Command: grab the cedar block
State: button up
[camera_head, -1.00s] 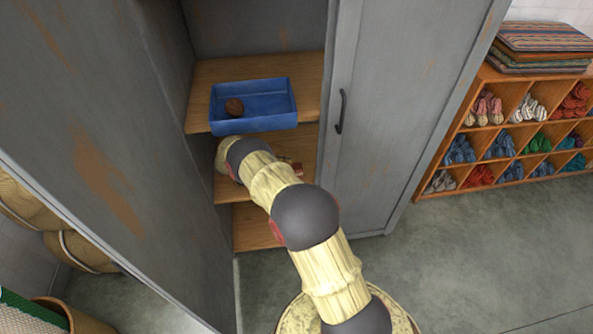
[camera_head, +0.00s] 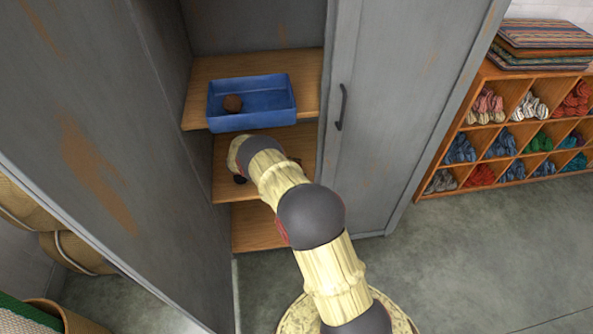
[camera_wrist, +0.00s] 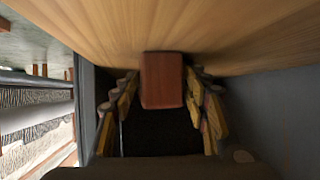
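The cedar block (camera_wrist: 163,80) is a reddish-brown block in the wrist view, against the pale wooden shelf surface. My gripper (camera_wrist: 163,77) has its fingers spread, one on each side of the block, with the block between the fingertips. The fingers look close to its sides; I cannot tell whether they touch. In the head view my arm reaches into the grey cabinet at the middle shelf (camera_head: 226,182). My wrist and arm hide the block and most of the gripper there.
The cabinet's grey left wall (camera_head: 165,110) and right door (camera_head: 385,120) flank my arm. A cubby rack of wool skeins (camera_head: 510,125) stands at the right.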

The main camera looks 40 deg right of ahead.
jog(key=c, duration=0.9)
jog(key=shift+o, duration=0.2)
